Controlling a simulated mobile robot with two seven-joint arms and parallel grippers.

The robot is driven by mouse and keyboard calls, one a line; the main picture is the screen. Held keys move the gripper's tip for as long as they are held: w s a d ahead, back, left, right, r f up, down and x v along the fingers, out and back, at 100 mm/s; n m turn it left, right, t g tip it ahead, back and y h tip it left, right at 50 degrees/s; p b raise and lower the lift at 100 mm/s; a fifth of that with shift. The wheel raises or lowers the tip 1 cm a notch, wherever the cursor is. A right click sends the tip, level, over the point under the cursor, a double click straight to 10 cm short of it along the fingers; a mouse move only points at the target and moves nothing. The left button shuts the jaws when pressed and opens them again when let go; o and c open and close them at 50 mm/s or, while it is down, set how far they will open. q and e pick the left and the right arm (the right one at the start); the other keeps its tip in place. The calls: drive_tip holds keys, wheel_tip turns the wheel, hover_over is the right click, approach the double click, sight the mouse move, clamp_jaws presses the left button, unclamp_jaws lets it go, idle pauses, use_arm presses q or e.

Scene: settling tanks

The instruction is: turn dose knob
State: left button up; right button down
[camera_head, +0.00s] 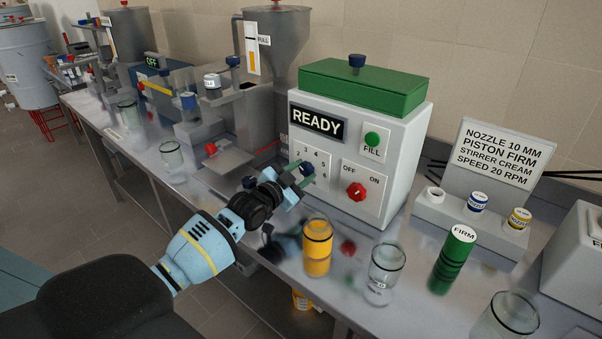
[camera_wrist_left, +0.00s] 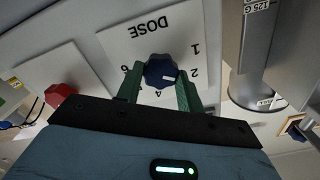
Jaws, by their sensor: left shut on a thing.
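The dose knob is dark blue and sits on the front of a white machine. In the left wrist view the knob (camera_wrist_left: 158,70) is on a white plate marked DOSE (camera_wrist_left: 150,28), seen upside down. A white mark on the knob faces right, toward the 2. My left gripper (camera_wrist_left: 160,88) is shut on the knob, with a green finger on each side. In the head view the knob (camera_head: 307,169) is partly hidden by the fingers of my left gripper (camera_head: 299,174). The white machine (camera_head: 402,145) shows READY. My right gripper is not in view.
A red OFF/ON switch (camera_head: 357,190) and green FILL button (camera_head: 371,139) are beside the plate. On the bench in front stand an orange-filled jar (camera_head: 317,246), an empty glass (camera_head: 384,275) and a green FIRM cylinder (camera_head: 453,260). A settings sign (camera_head: 502,155) stands right.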

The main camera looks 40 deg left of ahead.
use_arm(q)
drive_tip(key=o, duration=1)
drive_tip(key=shift+s, duration=0.1)
drive_tip(key=s, duration=0.7)
drive_tip(key=shift+s+a, duration=0.3)
drive_tip(key=shift+a, duration=0.05)
